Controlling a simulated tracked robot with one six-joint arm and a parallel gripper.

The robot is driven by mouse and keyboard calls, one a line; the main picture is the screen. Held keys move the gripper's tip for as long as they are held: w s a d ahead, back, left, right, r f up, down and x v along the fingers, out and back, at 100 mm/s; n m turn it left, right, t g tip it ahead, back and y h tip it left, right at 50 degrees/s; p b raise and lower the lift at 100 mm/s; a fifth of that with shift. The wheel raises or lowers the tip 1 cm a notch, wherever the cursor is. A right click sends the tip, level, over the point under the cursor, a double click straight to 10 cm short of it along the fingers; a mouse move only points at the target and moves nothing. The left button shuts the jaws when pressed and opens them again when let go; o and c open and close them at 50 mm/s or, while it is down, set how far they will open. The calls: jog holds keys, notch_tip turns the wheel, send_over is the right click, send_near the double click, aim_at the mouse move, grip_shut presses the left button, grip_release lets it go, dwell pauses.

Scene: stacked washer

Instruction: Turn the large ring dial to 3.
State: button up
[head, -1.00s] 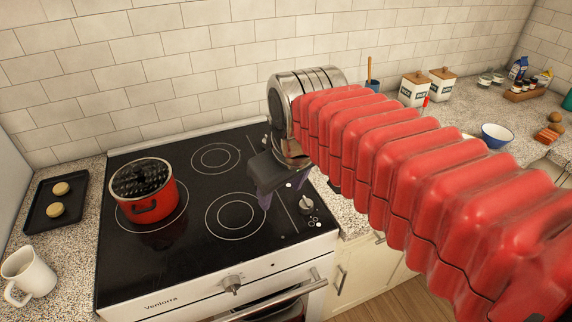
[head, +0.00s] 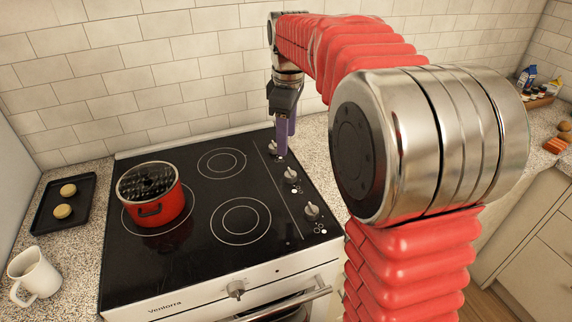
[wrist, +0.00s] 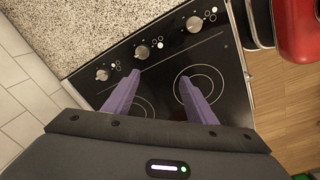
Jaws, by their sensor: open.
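Three silver dials stand in a row along the right side of the black cooktop (head: 180,250): a back one (head: 272,147), a middle one (head: 291,175) and a front one (head: 312,212). Small circle marks sit beside them; I cannot read which one is for the large ring. The wrist view shows the back dial (wrist: 102,74), middle dial (wrist: 142,52) and front dial (wrist: 194,24). My gripper (head: 286,142) points down above the cooktop near the back and middle dials. Its purple fingers (wrist: 160,76) are open and empty, apparently apart from every dial.
A red pot (head: 155,210) stands on the left burner. Another silver knob (head: 235,289) is on the oven front, above the handle (head: 285,305). A tray of cookies (head: 66,200) and a white mug (head: 33,275) are on the left counter. A tiled wall (head: 150,75) closes the back.

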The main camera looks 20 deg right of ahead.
aim_at(291, 171)
jog(key=w+d+f+n+g, duration=0.1)
jog(key=w+d+f+n, duration=0.1)
jog(key=w, duration=0.4)
notch_tip(291, 171, down, 2)
jog(key=shift+d+f+n, duration=0.1)
jog(key=shift+d+n, duration=0.3)
jog(key=shift+d, duration=0.45)
notch_tip(291, 171, down, 14)
jog(key=shift+r, duration=0.15)
